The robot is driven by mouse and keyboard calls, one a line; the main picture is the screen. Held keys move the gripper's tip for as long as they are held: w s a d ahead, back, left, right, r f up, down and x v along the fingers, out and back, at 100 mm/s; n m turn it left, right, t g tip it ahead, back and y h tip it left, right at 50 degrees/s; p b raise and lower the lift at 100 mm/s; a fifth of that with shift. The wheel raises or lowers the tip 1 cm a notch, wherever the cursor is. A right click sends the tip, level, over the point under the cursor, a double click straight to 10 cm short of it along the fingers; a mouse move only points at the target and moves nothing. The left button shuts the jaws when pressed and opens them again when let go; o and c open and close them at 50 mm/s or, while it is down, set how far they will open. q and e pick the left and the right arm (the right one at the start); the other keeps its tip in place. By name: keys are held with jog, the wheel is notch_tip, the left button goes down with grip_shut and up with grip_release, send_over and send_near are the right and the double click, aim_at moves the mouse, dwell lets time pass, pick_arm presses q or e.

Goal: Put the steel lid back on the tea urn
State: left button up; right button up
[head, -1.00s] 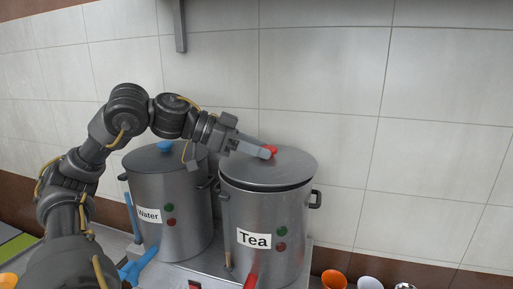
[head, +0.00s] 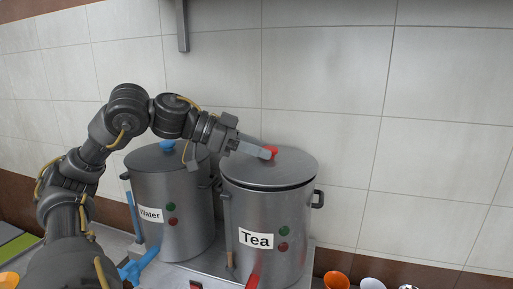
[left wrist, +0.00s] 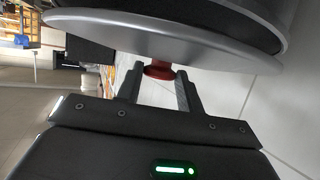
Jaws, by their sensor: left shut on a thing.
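The tea urn (head: 268,225) is a steel pot with a "Tea" label and side handles. Its round steel lid (head: 250,175) with a red knob (head: 272,151) is over the urn's mouth, and a dark band shows under its front edge. I cannot tell whether it is fully seated. My left gripper (head: 265,153) is shut on the red knob from the left. In the left wrist view the knob (left wrist: 158,70) is between the fingertips, below the lid's grey disc (left wrist: 150,38); a dark band separates the disc from the urn's rim (left wrist: 287,22). My right gripper is out of view.
The lidded water urn (head: 180,235) with a blue knob stands close on the left, behind my left arm. Orange (head: 336,280) and white cups (head: 371,284) are at the bottom right. A tiled wall (head: 440,130) is behind the urns.

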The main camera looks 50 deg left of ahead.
pick_arm(q)
jog(key=shift+f+b, duration=0.4)
jog(key=shift+b, duration=0.05)
dwell(0.5)
jog(key=o, duration=1.3)
jog(key=shift+o, duration=0.4)
jog(key=o, duration=0.4)
jog(key=shift+r, duration=0.1)
jog(key=shift+r+p, duration=2.95)
jog(key=shift+p, duration=0.1)
